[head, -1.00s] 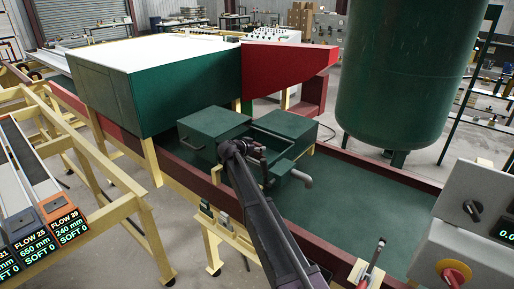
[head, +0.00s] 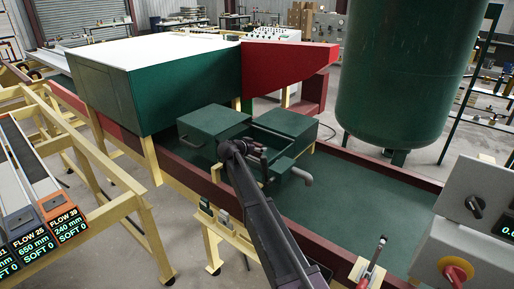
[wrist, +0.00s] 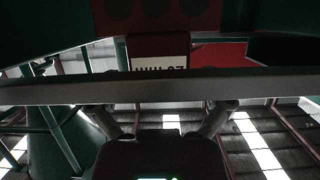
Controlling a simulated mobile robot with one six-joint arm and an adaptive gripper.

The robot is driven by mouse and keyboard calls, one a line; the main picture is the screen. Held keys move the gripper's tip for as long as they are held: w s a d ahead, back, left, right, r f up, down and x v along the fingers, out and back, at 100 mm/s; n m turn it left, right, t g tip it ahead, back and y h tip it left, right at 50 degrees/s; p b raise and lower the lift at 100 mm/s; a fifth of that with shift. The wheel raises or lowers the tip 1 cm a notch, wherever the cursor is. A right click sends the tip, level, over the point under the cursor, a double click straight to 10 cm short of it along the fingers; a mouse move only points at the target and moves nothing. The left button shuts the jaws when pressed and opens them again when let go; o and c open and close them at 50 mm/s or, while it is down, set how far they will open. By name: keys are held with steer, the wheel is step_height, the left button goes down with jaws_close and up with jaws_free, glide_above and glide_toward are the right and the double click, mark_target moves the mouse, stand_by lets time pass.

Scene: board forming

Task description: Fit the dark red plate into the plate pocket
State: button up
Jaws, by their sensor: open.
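My gripper (wrist: 160,120) shows at the bottom of the wrist view, with its two fingers spread apart. In the head view the end of my arm (head: 256,152) is at the green boxes on the forming table, and its fingers are too small to make out. I cannot pick out the dark red plate for certain in either view. A dark red panel with round dark spots (wrist: 160,10) is at the top of the wrist view. I cannot tell whether it is the plate. The plate pocket is not identifiable.
A long grey bar (wrist: 160,88) crosses the wrist view in front of the fingers. Two green boxes (head: 212,128) (head: 290,124) stand beside my arm. A red-handled lever (head: 376,250) and a control box (head: 470,225) are at right.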

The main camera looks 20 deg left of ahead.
steer(key=shift+r, duration=0.1)
step_height(320, 180, up, 10)
steer(key=p, duration=1)
steer(key=shift+r+p, duration=0.2)
steer(key=shift+p, duration=0.1)
steer(key=shift+s+f+b, duration=0.25)
steer(key=shift+f+b, duration=0.2)
steer(key=s+a+f+b, duration=0.3)
steer(key=s+f+b, duration=1.2)
steer(key=s, duration=0.1)
steer(key=shift+s+a+f, duration=0.15)
steer(key=shift+s+f, duration=0.15)
steer(key=shift+s, duration=0.1)
stand_by(0.9)
